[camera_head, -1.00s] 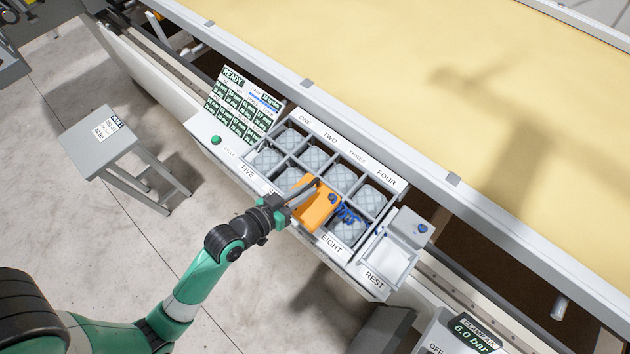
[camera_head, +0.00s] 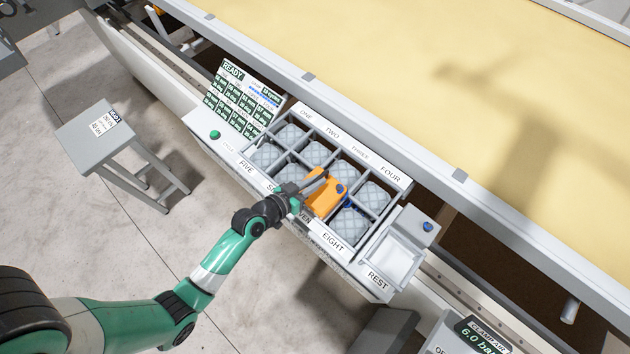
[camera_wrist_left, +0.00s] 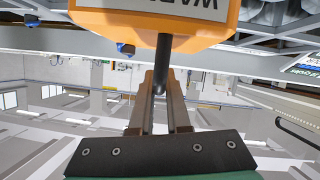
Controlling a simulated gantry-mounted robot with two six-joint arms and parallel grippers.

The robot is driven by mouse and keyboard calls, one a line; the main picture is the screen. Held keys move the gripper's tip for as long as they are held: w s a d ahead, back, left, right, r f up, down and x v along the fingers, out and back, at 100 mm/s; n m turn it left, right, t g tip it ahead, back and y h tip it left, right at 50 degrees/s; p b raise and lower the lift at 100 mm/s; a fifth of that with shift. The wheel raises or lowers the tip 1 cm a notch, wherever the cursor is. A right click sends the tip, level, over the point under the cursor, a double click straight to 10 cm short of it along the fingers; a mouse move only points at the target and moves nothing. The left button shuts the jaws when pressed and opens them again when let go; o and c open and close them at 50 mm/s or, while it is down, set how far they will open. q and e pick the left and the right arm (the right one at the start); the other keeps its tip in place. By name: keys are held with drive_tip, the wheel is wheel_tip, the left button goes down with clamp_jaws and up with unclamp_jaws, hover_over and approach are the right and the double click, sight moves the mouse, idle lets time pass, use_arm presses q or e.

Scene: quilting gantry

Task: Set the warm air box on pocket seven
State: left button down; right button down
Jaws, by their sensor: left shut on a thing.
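The warm air box (camera_head: 325,197) is orange, with blue knobs. My left gripper (camera_head: 304,193) is shut on its dark stem and holds it over the front row of the grey pocket tray (camera_head: 375,248), around pocket seven. The box hides much of that pocket, and I cannot tell whether it touches the pad. The letters "VEN" show just in front of it. In the left wrist view the box (camera_wrist_left: 165,25) is at the top, its upside-down label partly cut off, with the stem between my gripper's fingers (camera_wrist_left: 160,95). My right gripper is not in view.
Quilted pads fill the visible pockets; pocket eight's pad (camera_head: 350,226) is beside the box. An empty REST tray (camera_head: 397,258) is at the right end. The READY panel (camera_head: 241,97) stands at the left end. A stool (camera_head: 100,130) stands on the floor at left.

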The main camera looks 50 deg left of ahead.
use_arm(q)
drive_tip(key=shift+f, duration=0.1)
drive_tip(key=c, duration=0.9)
unclamp_jaws()
drive_tip(key=shift+s+r, duration=0.2)
drive_tip(key=v, duration=1.1)
drive_tip(key=shift+s+r, duration=0.15)
drive_tip(key=shift+s, duration=0.15)
